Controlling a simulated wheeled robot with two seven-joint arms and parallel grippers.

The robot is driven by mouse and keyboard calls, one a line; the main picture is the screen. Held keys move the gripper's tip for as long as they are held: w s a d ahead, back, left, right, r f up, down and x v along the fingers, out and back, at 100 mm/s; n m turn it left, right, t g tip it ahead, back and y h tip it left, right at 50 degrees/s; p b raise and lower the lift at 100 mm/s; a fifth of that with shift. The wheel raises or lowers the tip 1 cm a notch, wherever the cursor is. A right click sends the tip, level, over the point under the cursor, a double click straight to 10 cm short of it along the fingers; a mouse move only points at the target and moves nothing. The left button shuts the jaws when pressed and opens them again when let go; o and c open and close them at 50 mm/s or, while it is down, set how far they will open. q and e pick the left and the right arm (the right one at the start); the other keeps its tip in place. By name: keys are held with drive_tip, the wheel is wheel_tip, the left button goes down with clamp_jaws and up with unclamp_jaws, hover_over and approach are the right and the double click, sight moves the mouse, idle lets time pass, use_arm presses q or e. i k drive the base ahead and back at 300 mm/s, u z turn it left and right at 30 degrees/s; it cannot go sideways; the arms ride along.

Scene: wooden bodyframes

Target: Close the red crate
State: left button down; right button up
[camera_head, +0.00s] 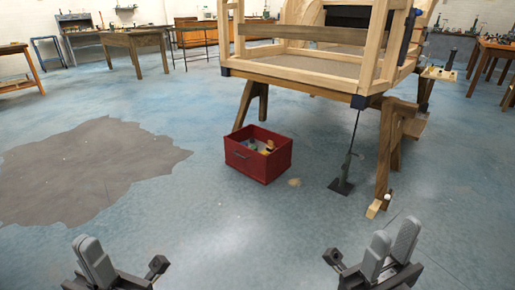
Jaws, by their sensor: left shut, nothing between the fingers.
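The red crate (243,160) stands on the floor in the middle of the view, in front of a wooden trestle. Its top is open, and a few small items (266,147) show inside, one of them yellowish. A dark handle or slot is on its front left face. No separate lid can be made out. My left gripper (95,262) is at the bottom left, shut and empty, far from the crate. My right gripper (389,250) is at the bottom right, well in front of the crate and apart from it.
A wooden bodyframe (305,70) rests on trestles (386,150) behind and right of the crate. A thin stand with a dark foot (341,187) is right of the crate. Workbenches (135,42) line the back. The floor in front and left is clear, with a grey patch (85,170).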

sight(263, 168)
drive_tip(key=z, duration=0.4)
drive_tip(key=i, duration=2.15)
drive_tip(key=z, duration=0.55)
